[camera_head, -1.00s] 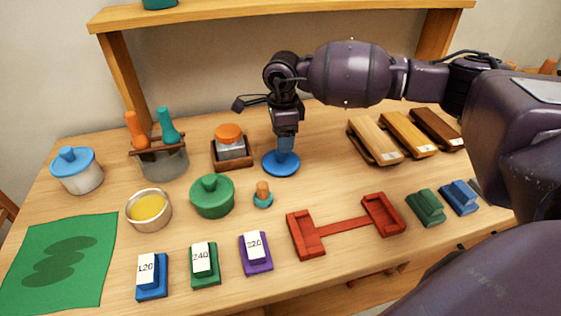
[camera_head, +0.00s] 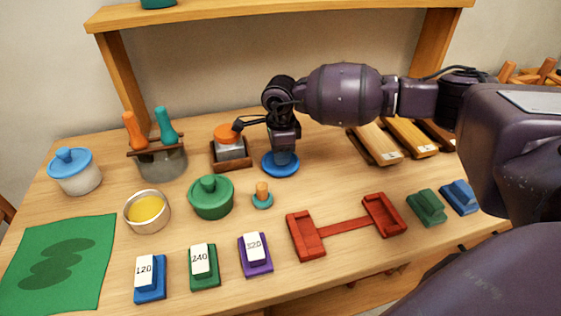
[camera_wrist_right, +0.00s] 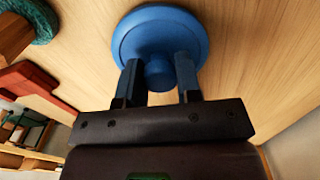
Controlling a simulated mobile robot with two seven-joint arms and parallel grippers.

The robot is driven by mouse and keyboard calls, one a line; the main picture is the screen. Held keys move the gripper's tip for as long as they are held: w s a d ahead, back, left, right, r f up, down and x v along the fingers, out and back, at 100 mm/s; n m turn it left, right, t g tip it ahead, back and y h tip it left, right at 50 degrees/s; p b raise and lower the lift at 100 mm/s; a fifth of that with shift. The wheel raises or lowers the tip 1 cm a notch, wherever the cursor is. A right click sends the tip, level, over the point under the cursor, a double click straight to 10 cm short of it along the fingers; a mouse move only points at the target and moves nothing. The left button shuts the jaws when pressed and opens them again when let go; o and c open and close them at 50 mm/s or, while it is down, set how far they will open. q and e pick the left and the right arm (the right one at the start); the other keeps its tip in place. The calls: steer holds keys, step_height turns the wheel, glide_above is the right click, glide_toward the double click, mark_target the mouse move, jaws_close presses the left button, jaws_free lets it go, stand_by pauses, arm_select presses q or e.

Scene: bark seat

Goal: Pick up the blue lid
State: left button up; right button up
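The blue lid (camera_head: 281,168) is a round disc lying flat on the table, near the back middle. Its round knob (camera_wrist_right: 159,75) points up and shows in the right wrist view. My right gripper (camera_head: 284,153) is lowered over the lid from above. In the wrist view its two blue fingers (camera_wrist_right: 158,68) stand on either side of the knob, with small gaps showing, so it looks open. In the head view the gripper hides the knob and part of the disc. My left gripper is not in view.
A green lidded pot (camera_head: 212,198) and a small orange-topped peg (camera_head: 262,195) are in front of the lid. An orange-topped block (camera_head: 229,148) stands close on its left. A white jar (camera_head: 76,175) with a lighter blue top is far left. Wooden blocks (camera_head: 374,144) are right.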

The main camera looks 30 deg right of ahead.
steer(key=c, duration=0.3)
step_height(320, 180, up, 20)
steer(key=shift+p, duration=0.8)
